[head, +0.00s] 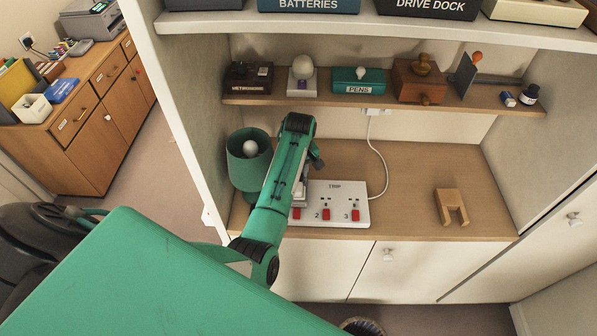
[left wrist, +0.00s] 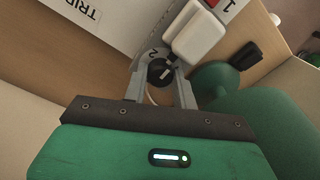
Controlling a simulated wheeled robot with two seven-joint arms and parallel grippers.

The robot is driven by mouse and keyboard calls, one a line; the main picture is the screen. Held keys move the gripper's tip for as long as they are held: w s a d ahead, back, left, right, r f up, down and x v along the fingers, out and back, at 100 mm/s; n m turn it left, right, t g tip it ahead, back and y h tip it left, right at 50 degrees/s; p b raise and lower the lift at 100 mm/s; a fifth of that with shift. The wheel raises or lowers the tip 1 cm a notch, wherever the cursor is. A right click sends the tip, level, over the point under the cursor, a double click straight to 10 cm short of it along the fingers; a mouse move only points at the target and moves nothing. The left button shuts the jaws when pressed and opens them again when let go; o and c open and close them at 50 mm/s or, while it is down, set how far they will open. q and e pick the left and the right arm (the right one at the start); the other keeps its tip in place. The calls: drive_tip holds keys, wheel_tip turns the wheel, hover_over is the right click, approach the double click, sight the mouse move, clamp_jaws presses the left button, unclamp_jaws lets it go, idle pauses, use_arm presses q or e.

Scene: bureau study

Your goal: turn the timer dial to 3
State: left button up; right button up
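In the left wrist view a small dark round knob with a pale pointer mark (left wrist: 160,72) lies between the two grey fingers of my left gripper (left wrist: 163,82). A numeral 2 shows on a grey surface just above it. I take it for the timer dial, but most of its face is hidden by the fingers. I cannot tell whether the fingers touch it. In the head view my left gripper (head: 300,192) points down at the left end of the white TRIP board (head: 345,199), and my arm hides the dial there. My right gripper is not in view.
A white block (left wrist: 198,36) sits close beside the fingers. The TRIP board has red switches (head: 326,212) and a white cable (head: 384,165). A green pot (head: 249,172) stands left of my forearm. A wooden stand (head: 451,206) is at right; the worktop between is clear.

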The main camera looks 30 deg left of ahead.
use_arm(q)
drive_tip(key=shift+c, duration=0.7)
drive_tip(key=shift+m, duration=0.3)
drive_tip(key=shift+m, duration=1)
drive_tip(key=m, duration=0.9)
drive_tip(key=shift+m, duration=1.9)
